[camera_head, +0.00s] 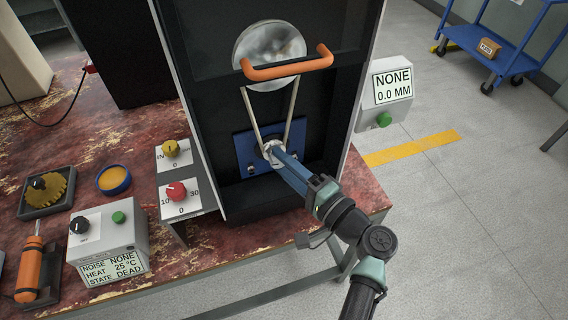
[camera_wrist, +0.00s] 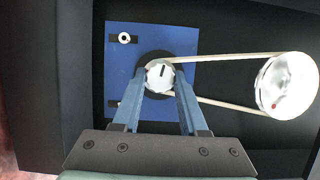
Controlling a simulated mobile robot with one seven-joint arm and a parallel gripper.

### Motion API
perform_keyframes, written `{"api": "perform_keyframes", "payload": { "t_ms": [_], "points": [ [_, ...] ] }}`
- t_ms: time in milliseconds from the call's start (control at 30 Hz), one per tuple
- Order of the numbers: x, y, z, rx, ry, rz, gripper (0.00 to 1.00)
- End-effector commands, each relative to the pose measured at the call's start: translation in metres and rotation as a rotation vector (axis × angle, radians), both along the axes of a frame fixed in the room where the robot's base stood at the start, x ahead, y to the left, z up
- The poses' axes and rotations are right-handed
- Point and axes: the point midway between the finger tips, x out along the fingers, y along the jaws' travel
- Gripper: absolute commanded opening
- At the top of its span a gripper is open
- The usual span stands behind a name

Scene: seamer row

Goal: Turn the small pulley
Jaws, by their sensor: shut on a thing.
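The small pulley (camera_wrist: 158,73) is a pale metal disc with a dark slot mark on its face. It sits on a blue plate (camera_wrist: 185,40) inside the dark machine housing. My gripper (camera_wrist: 160,80) has its two blue fingers closed on either side of the small pulley. In the head view my gripper (camera_head: 277,155) reaches the pulley at the blue plate (camera_head: 243,150), and the fingers hide most of the pulley there. A light belt (camera_wrist: 225,57) runs from the small pulley to the large pulley (camera_wrist: 284,85), which has a red dot. The large pulley (camera_head: 268,50) is partly behind an orange handle.
The orange handle (camera_head: 288,68) crosses the housing front above my gripper. Left of the machine are a yellow knob (camera_head: 170,148), a red knob (camera_head: 176,190) and a readout box (camera_head: 112,245). A display (camera_head: 392,88) at right reads NONE, 0.0 MM.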

Motion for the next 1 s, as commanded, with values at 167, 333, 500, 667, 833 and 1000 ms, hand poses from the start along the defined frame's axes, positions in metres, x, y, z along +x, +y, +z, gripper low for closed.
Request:
{"api": "perform_keyframes", "payload": {
  "t_ms": [167, 333, 500, 667, 833, 1000],
  "points": [
    [0.0, -0.0004, 0.0, 0.006, 0.002, -0.001, 0.0],
    [0.0001, -0.0003, 0.0001, 0.005, 0.002, -0.001, 0.0],
    [0.0001, -0.0003, 0.0001, 0.004, 0.001, -0.001, 0.6],
    [0.0001, -0.0001, 0.0001, 0.004, 0.001, -0.001, 0.72],
    [-0.0001, -0.0002, 0.0, 0.004, 0.001, -0.001, 0.72],
    [-0.0084, -0.008, -0.0008, 0.004, 0.002, -0.002, 0.72]
  ]
}}
